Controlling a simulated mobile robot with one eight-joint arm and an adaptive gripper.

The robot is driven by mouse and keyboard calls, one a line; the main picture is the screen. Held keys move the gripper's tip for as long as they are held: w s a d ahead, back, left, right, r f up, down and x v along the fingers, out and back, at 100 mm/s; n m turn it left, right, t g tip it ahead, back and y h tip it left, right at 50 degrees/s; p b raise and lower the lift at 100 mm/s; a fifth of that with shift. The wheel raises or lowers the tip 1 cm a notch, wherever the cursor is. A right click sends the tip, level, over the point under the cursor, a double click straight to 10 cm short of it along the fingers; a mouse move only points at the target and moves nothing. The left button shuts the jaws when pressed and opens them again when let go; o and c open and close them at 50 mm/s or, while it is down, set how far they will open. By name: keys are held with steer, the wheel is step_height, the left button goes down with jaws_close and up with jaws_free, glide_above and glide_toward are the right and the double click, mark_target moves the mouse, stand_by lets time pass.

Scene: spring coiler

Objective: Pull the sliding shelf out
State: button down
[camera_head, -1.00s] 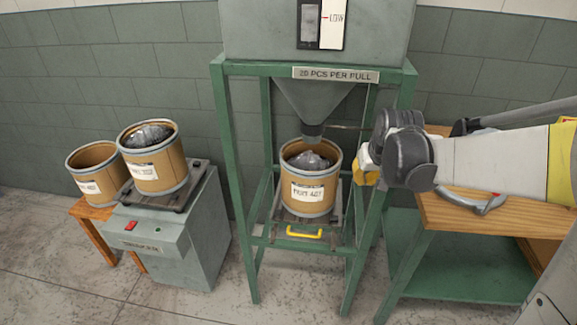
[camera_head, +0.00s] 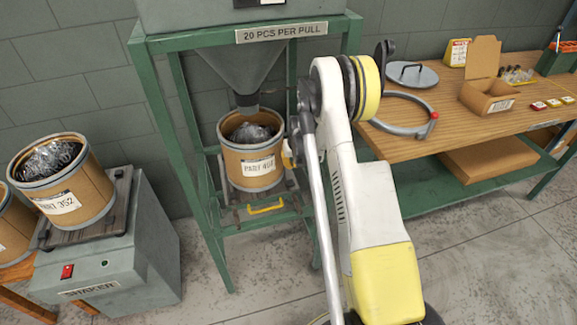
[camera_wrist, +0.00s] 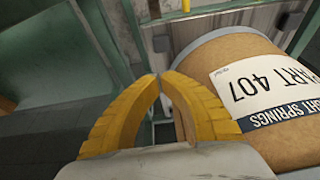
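The sliding shelf (camera_head: 230,200) sits in the green frame under the hopper, with a yellow handle (camera_head: 266,209) on its front edge. A brown drum (camera_head: 250,165) labelled PART 407 stands on it, holding dark metallic contents. My gripper (camera_head: 287,153) is beside the drum's right side, mostly hidden behind my arm in the head view. In the wrist view, its two yellow fingers (camera_wrist: 160,76) have their tips together with nothing between them. The drum (camera_wrist: 215,50) is close on the right there. Part of the yellow handle (camera_wrist: 186,5) shows at the top edge, apart from the fingertips.
The green frame's legs (camera_head: 322,200) stand near my arm. A shaker (camera_head: 105,260) with another drum (camera_head: 62,180) is at left. The floor in front of the frame is clear.

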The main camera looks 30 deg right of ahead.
mark_target(290, 176)
steer(key=b+x, duration=0.3)
steer(key=x, duration=0.5)
steer(key=shift+f, duration=0.1)
steer(key=shift+s, duration=0.1)
